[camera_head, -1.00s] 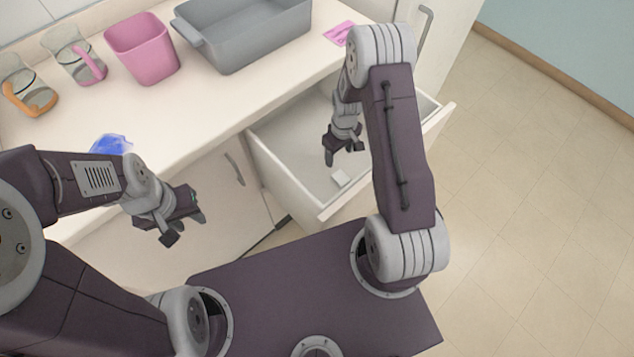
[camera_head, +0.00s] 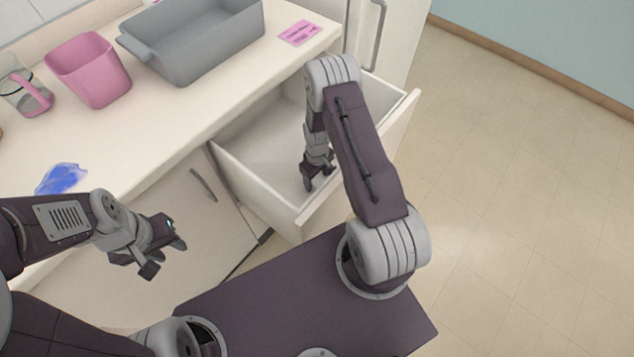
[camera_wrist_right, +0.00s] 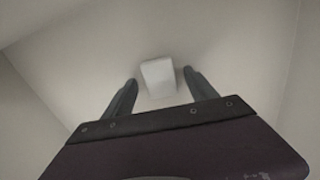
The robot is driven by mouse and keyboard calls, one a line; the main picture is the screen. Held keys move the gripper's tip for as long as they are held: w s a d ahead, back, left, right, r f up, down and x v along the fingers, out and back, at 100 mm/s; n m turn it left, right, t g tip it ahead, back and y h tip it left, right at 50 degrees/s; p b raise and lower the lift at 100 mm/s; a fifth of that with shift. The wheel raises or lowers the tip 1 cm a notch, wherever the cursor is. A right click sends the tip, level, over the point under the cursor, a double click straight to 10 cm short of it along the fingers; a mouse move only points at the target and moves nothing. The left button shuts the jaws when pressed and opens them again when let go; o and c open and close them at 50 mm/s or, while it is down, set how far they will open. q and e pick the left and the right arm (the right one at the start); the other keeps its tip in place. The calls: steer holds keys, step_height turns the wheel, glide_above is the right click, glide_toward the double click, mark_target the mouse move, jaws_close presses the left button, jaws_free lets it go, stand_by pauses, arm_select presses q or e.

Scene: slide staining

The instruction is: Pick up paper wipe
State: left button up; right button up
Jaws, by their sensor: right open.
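The paper wipe, a small white block (camera_wrist_right: 158,78), lies on the drawer floor in the right wrist view, between and just beyond the two fingertips. In the head view it is hidden by my right gripper. My right gripper (camera_head: 317,180) points down inside the open drawer; its fingers are open on either side of the wipe in the wrist view (camera_wrist_right: 159,90), with gaps to both. My left gripper (camera_head: 165,257) is open and empty, in front of the cabinet doors and away from the drawer.
The white drawer (camera_head: 255,190) is pulled out, its walls close around my right gripper. On the counter stand a grey tub (camera_head: 200,50), a pink bin (camera_head: 92,72) and a beaker with a pink handle (camera_head: 25,90). A blue item (camera_head: 62,179) and a pink card (camera_head: 299,33) lie there too.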

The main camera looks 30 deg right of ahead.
mark_target(317, 180)
steer(key=shift+r, duration=0.1)
steer(key=c, duration=1.4)
step_height(317, 180, up, 10)
steer(key=shift+p, duration=1.25)
